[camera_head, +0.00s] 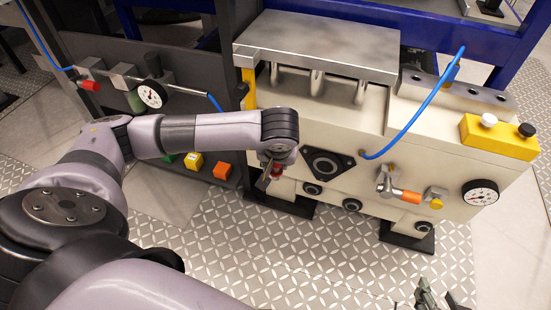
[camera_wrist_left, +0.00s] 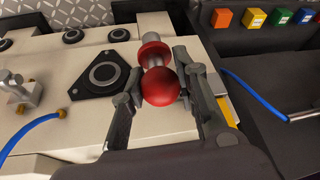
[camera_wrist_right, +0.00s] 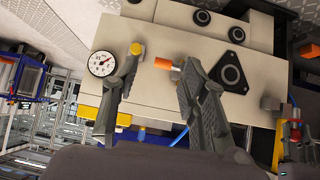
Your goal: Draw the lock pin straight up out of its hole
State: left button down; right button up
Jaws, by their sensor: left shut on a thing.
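The lock pin (camera_wrist_left: 160,86) has a round red knob and a paler shaft with a collar behind it. My left gripper (camera_wrist_left: 157,74) is shut on it, one finger on each side. In the head view my left gripper (camera_head: 269,178) is at the left end of the cream drive unit, with a little of the red pin (camera_head: 277,170) showing. The pin's far end and its hole are hidden, so I cannot tell how deep it sits. My right gripper (camera_wrist_right: 163,58) is open and empty, its fingers apart over the unit's front; it shows at the bottom of the head view (camera_head: 440,294).
Beside the left gripper is a black triangular flange (camera_head: 326,165). To the right are an orange-handled valve (camera_head: 406,195), a pressure gauge (camera_head: 481,192) and a yellow button box (camera_head: 500,137). A blue hose (camera_head: 411,119) arches over the front. The patterned floor in front is clear.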

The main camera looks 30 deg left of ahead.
pick_arm(q)
jog(key=shift+r+p, duration=0.3)
jog(key=shift+r, duration=0.65)
jog(key=shift+r+p, duration=0.2)
jog(key=shift+p, duration=0.2)
pick_arm(e)
jog(key=s+d+f+g+h, duration=0.1)
jog(key=s+d+f+g, duration=0.1)
jog(key=s, duration=0.4)
jog(key=shift+s+d+f+g, duration=0.15)
jog(key=shift+s+f+g, duration=0.1)
jog(key=shift+f+g, duration=0.55)
jog(key=shift+r, duration=0.1)
